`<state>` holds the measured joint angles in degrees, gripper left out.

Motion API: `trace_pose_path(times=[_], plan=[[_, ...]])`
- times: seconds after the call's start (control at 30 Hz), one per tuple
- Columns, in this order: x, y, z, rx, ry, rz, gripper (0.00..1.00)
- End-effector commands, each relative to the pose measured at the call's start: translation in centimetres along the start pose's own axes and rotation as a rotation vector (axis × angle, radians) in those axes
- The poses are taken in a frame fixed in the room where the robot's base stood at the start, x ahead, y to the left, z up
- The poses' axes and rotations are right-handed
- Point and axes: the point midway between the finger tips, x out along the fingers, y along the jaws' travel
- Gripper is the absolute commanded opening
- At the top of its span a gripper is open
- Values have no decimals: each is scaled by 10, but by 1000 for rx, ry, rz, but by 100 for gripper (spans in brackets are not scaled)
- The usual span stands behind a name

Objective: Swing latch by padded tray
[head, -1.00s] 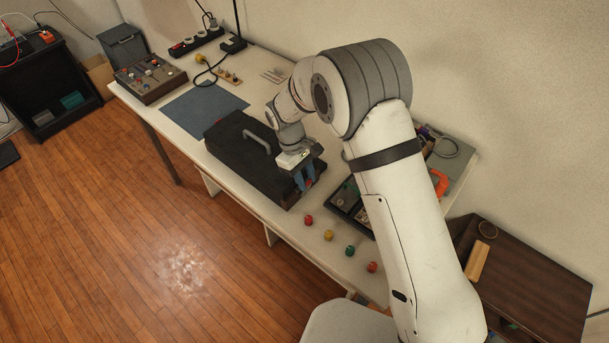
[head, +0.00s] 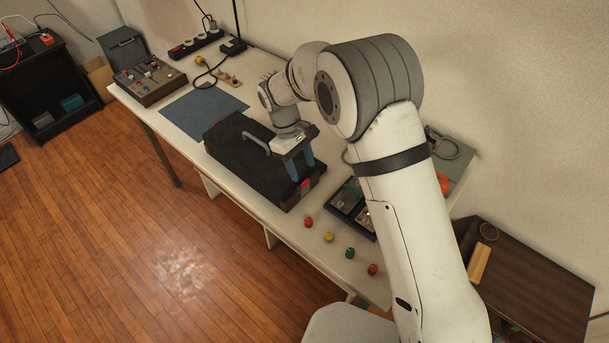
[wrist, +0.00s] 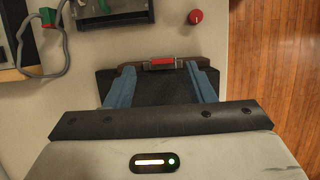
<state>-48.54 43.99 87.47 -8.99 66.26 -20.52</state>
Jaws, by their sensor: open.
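A black case (head: 240,165) with a grey handle (head: 256,145) lies shut on the white bench. A red latch (head: 305,184) sits on its right-hand end and also shows in the wrist view (wrist: 162,64). My gripper (head: 301,177) is open and empty over that end, its blue fingers apart. In the wrist view the fingertips (wrist: 158,70) lie either side of the latch; I cannot tell whether they touch the case. A dark compartmented tray (head: 341,215) stands right of the case, partly hidden by my arm; its edge shows in the wrist view (wrist: 112,20). Its padding is unclear.
Several coloured knobs line the front edge, including a red one (head: 308,221) nearest the case. A blue mat (head: 203,110) lies left of the case, with a control box (head: 150,81) beyond. A grey cable (wrist: 32,65) lies by the tray. The wall closes the back.

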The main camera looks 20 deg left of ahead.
Motion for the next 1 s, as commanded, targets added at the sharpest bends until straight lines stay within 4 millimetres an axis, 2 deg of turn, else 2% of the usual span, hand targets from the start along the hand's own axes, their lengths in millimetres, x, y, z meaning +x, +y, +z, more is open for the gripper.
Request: trace_pose_path(times=[0.1, 0.27, 1.0], plan=[[-16, 0, -1, 0, 2, 1, 49], [-27, 1, -1, 0, 1, 0, 49], [-27, 2, 0, 2, 0, -1, 49]])
